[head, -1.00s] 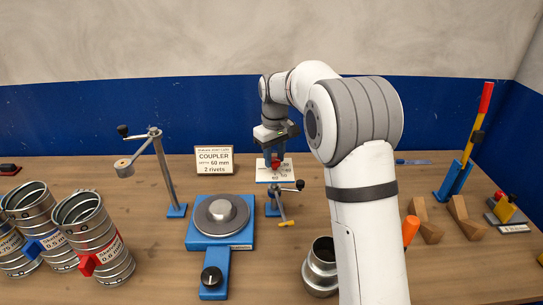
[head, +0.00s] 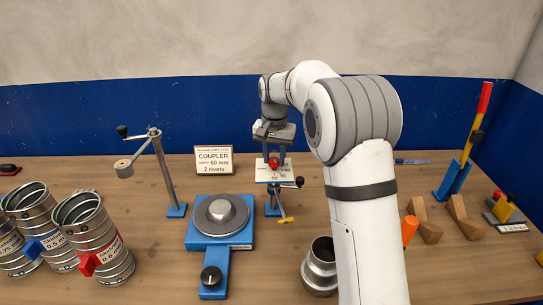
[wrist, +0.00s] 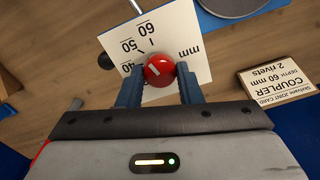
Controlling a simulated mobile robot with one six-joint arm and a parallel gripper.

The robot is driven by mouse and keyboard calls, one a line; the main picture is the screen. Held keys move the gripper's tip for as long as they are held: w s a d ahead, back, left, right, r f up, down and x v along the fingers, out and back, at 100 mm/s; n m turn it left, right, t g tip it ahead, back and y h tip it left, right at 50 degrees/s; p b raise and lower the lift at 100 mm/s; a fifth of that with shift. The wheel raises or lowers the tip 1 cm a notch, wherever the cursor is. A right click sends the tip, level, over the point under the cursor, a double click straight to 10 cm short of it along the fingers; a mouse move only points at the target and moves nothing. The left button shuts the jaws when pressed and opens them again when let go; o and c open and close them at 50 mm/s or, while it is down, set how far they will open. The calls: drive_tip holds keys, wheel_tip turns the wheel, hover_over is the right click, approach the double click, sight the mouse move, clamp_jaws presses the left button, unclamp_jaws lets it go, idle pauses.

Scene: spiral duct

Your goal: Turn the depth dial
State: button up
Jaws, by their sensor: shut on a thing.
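The depth dial is a red round knob (head: 273,163) on a white scale plate (head: 275,179) at the back middle of the bench. In the wrist view the red knob (wrist: 159,70) carries a short white mark, and the plate (wrist: 196,40) shows 40, 50, 60 and mm. The mark lies on the side of the numbers; its exact reading is hard to tell. My gripper (head: 273,158) is shut on the knob, with one blue finger on each side of it, also in the wrist view (wrist: 159,82). The joint card (head: 213,160) reads coupler, depth 60 mm, 2 rivets.
A small crank (head: 286,200) stands just in front of the scale plate. A blue stand with a grey disc (head: 221,216) is at centre, with a post and arm (head: 160,170) behind left. Metal ducts (head: 92,240) stand at left; wooden blocks (head: 459,218) lie at right.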

sight(274, 160)
drive_tip(key=shift+s+f+m, duration=0.1)
drive_tip(key=shift+f+m, duration=0.05)
drive_tip(key=shift+m, duration=1.05)
drive_tip(key=o, duration=1)
drive_tip(key=shift+r, duration=0.2)
drive_tip(key=shift+r, duration=0.2)
wheel_tip(274, 160, up, 7)
drive_tip(key=shift+r+b, duration=0.1)
drive_tip(key=shift+b, duration=0.4)
